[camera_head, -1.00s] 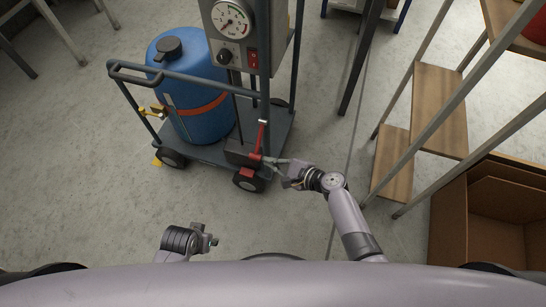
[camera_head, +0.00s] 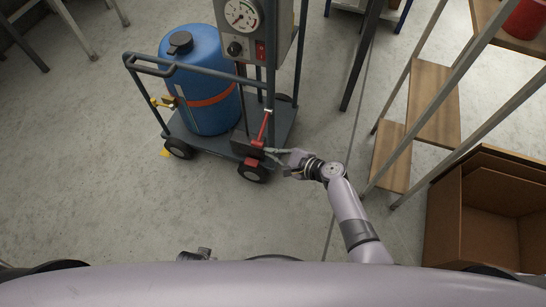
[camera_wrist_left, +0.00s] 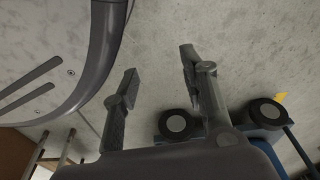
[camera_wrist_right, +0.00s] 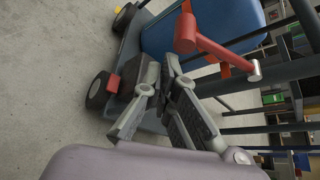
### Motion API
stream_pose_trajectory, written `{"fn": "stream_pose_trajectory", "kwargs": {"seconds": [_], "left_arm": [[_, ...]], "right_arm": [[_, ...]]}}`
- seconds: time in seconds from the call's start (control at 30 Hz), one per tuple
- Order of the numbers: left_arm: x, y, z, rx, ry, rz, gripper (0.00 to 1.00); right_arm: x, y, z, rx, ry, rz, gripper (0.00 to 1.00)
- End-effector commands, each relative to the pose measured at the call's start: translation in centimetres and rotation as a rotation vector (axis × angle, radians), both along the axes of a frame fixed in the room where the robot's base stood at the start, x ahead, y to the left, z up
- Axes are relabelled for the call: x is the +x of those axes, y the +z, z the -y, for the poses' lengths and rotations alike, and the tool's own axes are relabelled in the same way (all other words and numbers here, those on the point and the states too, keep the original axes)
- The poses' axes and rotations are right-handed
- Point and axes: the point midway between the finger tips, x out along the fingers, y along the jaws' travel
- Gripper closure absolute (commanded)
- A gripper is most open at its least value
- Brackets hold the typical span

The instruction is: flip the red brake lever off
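The red brake lever (camera_head: 264,128) stands up from its mount low on the cart's near right corner, its pale tip raised. In the right wrist view the lever (camera_wrist_right: 218,50) crosses the upper part, beyond the fingers and apart from them. My right gripper (camera_head: 267,151) is just right of the lever's base. In the right wrist view its fingers (camera_wrist_right: 163,68) are nearly together, with nothing seen between them. My left gripper (camera_wrist_left: 158,62) is open and empty over the floor; the head view hides most of it behind my body.
The cart (camera_head: 219,143) carries a blue tank (camera_head: 208,112) and a gauge panel (camera_head: 264,18). A small red block (camera_wrist_right: 113,83) sits by a wheel. A shelf (camera_head: 434,105) and a cardboard box (camera_head: 445,225) stand at the right.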

Motion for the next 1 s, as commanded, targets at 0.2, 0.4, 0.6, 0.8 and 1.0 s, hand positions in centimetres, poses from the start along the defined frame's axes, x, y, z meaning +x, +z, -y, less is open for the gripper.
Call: {"fn": "stream_pose_trajectory", "kwargs": {"seconds": [0.2, 0.4, 0.6, 0.8, 1.0], "left_arm": [[0.0, 0.0, 0.0, 0.000, -0.001, 0.001, 0.60], [0.1, 0.0, 0.0, 0.000, -0.001, 0.001, 0.60], [0.0, -0.1, 0.0, 0.000, -0.001, -0.001, 0.60], [1.6, 1.6, 0.3, -0.004, 0.005, 0.017, 0.60], [3.6, 4.4, 0.5, -0.005, 0.008, 0.036, 0.60]], "right_arm": [[0.3, 0.5, -0.3, 0.006, 0.004, 0.003, 1.00], [0.4, 0.6, -0.3, 0.008, 0.005, 0.005, 1.00], [0.4, 0.5, -0.4, 0.009, 0.005, 0.005, 1.00], [0.3, -0.4, -0.6, 0.008, 0.005, 0.005, 1.00], [0.2, -1.9, -0.8, 0.005, 0.001, 0.003, 1.00]]}}
